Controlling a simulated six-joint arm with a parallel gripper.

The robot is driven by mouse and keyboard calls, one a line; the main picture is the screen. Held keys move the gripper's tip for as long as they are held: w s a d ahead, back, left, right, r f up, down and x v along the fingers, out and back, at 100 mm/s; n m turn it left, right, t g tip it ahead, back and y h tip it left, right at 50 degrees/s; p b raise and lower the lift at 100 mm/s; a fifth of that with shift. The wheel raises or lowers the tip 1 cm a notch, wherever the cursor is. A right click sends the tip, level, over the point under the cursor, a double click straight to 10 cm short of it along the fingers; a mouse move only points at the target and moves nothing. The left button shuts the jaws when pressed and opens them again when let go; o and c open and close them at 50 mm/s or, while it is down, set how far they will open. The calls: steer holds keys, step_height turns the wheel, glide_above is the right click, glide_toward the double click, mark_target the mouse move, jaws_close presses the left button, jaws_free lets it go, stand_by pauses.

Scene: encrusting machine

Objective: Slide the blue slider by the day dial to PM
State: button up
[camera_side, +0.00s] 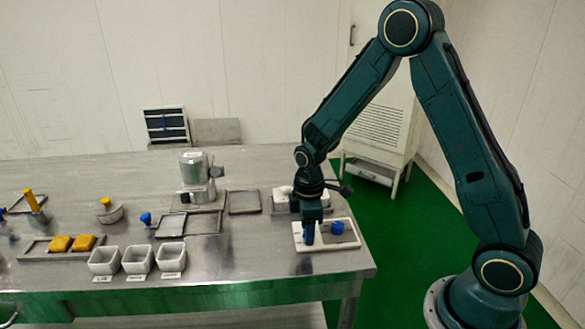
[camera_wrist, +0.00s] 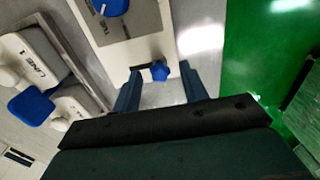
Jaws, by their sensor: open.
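The blue slider (camera_wrist: 160,71) is a small knob near the edge of a white panel (camera_wrist: 125,57) in the wrist view. My gripper (camera_wrist: 161,76) is open, with one finger on each side of the slider and a gap to each. The blue day dial (camera_wrist: 113,5) is at the top edge of the wrist view, on a grey plate. In the side view, my gripper (camera_side: 309,240) is low over the left part of the panel (camera_side: 343,263). The dial (camera_side: 337,228) is just to its right. My fingers hide the slider there. The PM marking is not readable.
A unit with pale knobs and a blue lever (camera_wrist: 31,106) stands close beside the panel. The table's right edge is near the panel.

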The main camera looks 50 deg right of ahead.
jaws_close()
steer(key=shift+w+d, duration=1.45)
jaws_free()
steer(key=shift+r, duration=0.1)
step_height(320, 180, up, 14)
steer(key=shift+f, duration=0.2)
